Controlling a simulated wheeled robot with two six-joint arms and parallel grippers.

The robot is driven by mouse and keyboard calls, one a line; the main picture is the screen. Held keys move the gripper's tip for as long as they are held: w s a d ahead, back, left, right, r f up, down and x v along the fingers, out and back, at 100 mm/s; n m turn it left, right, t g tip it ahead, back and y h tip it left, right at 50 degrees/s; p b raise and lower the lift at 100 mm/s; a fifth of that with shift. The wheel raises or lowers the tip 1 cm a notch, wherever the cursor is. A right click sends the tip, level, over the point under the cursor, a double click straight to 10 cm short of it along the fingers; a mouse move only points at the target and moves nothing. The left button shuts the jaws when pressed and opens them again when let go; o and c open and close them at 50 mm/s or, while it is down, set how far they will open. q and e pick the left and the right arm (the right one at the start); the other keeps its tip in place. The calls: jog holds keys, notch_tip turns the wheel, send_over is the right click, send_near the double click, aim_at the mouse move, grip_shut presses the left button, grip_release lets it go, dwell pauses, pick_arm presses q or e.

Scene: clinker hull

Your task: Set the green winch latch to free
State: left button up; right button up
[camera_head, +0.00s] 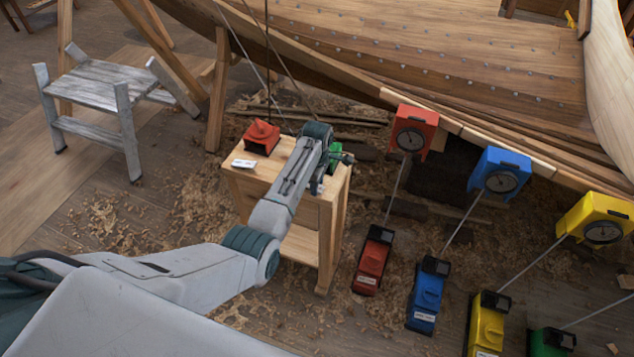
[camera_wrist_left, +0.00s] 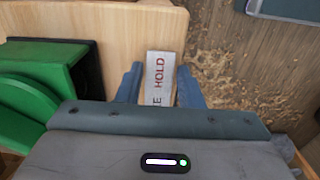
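A green housing (camera_head: 335,151) sits on top of a small wooden stand (camera_head: 273,182), partly hidden behind my left wrist in the head view. In the left wrist view the green housing (camera_wrist_left: 28,95) fills the left side, against a dark block. A pale plate (camera_wrist_left: 161,75) on the stand reads HOLD, with a letter E lower down; the rest is hidden. My left gripper (camera_wrist_left: 158,88) has its two fingers apart, one on each side of the plate; I cannot tell whether they touch it. No latch lever shows clearly. My right gripper is not in view.
A red unit (camera_head: 262,137) and a white label (camera_head: 244,163) are on the stand's left. Red (camera_head: 372,262), blue (camera_head: 428,297), yellow (camera_head: 486,325) and green (camera_head: 552,342) floor units stand to the right with rods. The wooden hull (camera_head: 440,50) overhangs behind. A grey step stool (camera_head: 100,95) stands left.

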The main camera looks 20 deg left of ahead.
pick_arm(q)
jog(key=c, duration=0.6)
jog(key=shift+o, duration=0.2)
jog(key=shift+a+r+h+p, duration=0.2)
jog(key=shift+a+h+p, duration=0.05)
jog(key=shift+h+p, duration=0.4)
jog(key=shift+a+r+h+p, duration=0.2)
jog(key=shift+h+p, duration=0.3)
jog(key=shift+h, duration=0.15)
jog(key=shift+a+h, duration=0.25)
jog(key=shift+h, duration=0.65)
jog(key=shift+a+h+p, duration=0.1)
jog(key=shift+h+p, duration=0.2)
jog(key=shift+h, duration=0.2)
jog(key=shift+r, duration=0.1)
jog(key=o, duration=1)
jog(key=b+v, duration=0.2)
jog(key=v, duration=0.8)
jog(key=shift+w+a+r, duration=0.15)
jog(key=shift+a+r, duration=0.1)
jog(key=shift+a, duration=0.1)
